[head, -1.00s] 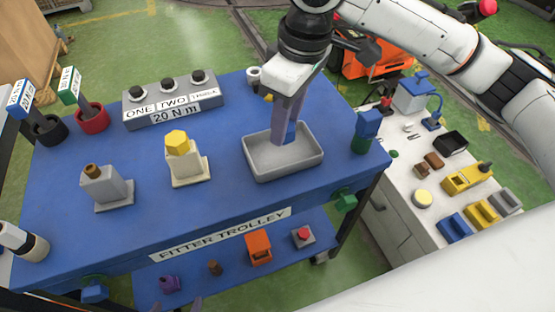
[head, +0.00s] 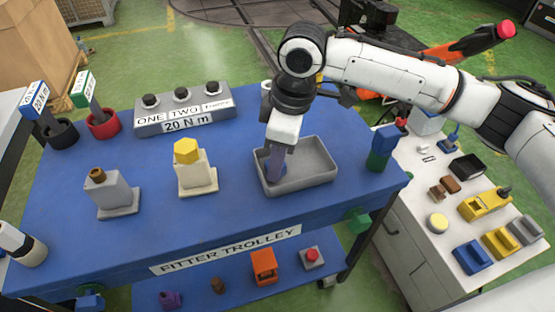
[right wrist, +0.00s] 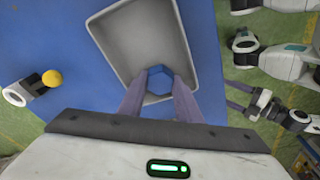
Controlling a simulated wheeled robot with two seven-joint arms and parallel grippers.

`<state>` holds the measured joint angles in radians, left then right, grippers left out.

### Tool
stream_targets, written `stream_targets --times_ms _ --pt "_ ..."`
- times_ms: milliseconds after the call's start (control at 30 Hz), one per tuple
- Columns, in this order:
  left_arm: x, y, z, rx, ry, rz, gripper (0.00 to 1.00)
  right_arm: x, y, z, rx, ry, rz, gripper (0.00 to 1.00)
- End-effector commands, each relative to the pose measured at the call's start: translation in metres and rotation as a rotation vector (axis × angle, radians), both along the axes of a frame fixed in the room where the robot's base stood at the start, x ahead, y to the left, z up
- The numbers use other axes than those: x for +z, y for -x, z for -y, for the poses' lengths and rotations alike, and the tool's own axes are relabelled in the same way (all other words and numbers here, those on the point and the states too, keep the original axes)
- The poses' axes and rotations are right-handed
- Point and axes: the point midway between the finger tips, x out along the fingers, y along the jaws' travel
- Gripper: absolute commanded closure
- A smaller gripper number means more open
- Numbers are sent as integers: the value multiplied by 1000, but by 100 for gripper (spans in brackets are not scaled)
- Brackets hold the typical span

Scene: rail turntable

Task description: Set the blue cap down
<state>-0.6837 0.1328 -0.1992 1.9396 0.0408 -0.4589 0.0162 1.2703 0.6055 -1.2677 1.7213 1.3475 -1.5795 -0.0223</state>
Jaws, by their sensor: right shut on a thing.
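My right gripper (head: 277,172) reaches down into the left part of the grey tray (head: 325,180) on the blue trolley top. In the right wrist view its fingers (right wrist: 160,92) are shut on the blue cap (right wrist: 158,78), a six-sided piece, with the tray (right wrist: 128,40) behind it. In the head view the fingers mostly hide the cap. I cannot tell whether the cap touches the tray floor. My left gripper (right wrist: 238,97) shows small at the right of the wrist view, its fingers apart and empty; it is outside the head view.
A yellow-capped block (head: 197,178) and a brown-topped block (head: 110,195) stand left of the tray. A labelled three-knob box (head: 185,112) is behind. A green and blue piece (head: 381,150) stands right of the tray. The tray's right part is empty.

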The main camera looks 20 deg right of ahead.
Motion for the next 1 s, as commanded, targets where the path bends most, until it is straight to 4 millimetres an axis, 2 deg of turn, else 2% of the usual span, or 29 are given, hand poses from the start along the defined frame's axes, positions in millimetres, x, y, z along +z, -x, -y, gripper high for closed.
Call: stream_targets --times_ms 400,433,467,800,1000 --pt "2 1 0 0 1 -2 31 -5 0 0 -1 -1 -1 96" --pt "1 1 0 0 0 -3 31 -6 0 0 -1 -1 0 66" --pt "1 1 0 0 1 -2 31 -6 0 0 0 -1 0 62" --pt "-4 4 0 1 -1 -9 31 -4 -1 0 0 0 2 62" --pt "0 4 0 1 -1 -9 31 26 1 3 0 -2 4 62"
